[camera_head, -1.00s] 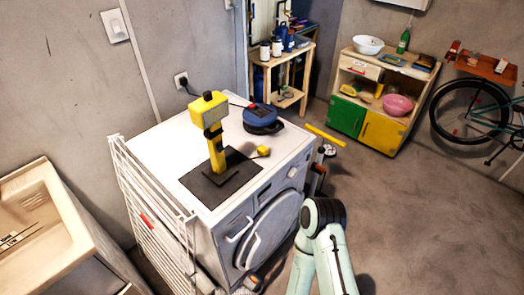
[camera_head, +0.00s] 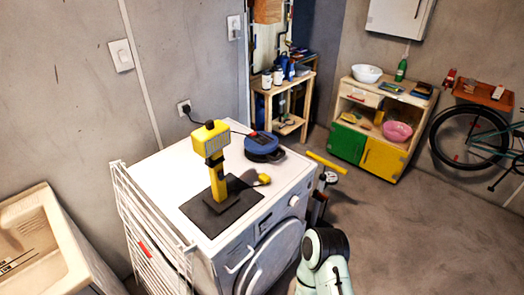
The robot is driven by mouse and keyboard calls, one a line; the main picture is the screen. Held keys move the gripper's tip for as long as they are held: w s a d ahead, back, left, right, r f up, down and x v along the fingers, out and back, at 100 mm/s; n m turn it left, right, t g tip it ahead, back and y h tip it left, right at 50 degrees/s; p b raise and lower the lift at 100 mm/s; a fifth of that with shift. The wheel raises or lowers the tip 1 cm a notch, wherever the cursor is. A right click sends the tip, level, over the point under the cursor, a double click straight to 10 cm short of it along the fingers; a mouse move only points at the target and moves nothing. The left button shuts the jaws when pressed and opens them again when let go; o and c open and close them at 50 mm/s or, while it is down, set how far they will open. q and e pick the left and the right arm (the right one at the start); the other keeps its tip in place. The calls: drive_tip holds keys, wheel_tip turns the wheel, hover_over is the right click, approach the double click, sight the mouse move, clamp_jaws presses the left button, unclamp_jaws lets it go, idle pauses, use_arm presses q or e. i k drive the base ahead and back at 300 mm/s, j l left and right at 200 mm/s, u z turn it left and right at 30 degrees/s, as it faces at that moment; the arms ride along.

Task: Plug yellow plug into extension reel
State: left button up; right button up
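A small yellow plug (camera_head: 264,178) lies at the right edge of a dark mat (camera_head: 239,208) on top of the white washing machine. A blue extension reel (camera_head: 262,150) stands behind it, near the machine's back right corner, apart from the plug. The reel's sockets are too small to make out. A yellow lamp-like device on an upright stand (camera_head: 216,172) rises from the mat, left of the plug. One of my pale green arms shows at the bottom right, in front of the machine. Neither of my grippers is in view.
A white drying rack (camera_head: 150,235) stands against the machine's left side, with a sink (camera_head: 38,240) further left. A wooden shelf (camera_head: 288,95) and a green and yellow cabinet (camera_head: 366,145) stand behind. Open floor lies to the right.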

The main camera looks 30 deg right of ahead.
sight(262, 147)
drive_tip(key=u, duration=0.7)
drive_tip(key=l+u, duration=0.25)
drive_tip(key=u, duration=0.2)
drive_tip(key=k+l+u, duration=0.1)
drive_tip(key=u, duration=0.35)
drive_tip(key=k+l+u, duration=0.1)
drive_tip(key=l+u, duration=0.35)
drive_tip(key=k+l+u, duration=0.6)
drive_tip(key=u, duration=0.2)
drive_tip(key=k+l+u, duration=0.1)
drive_tip(key=k+l, duration=0.15)
drive_tip(key=k, duration=0.3)
drive_tip(key=k+l+u, duration=0.15)
drive_tip(key=k, duration=0.35)
drive_tip(key=k+l, duration=0.15)
drive_tip(key=k, duration=0.25)
drive_tip(key=k+l, duration=0.15)
drive_tip(key=k, duration=0.25)
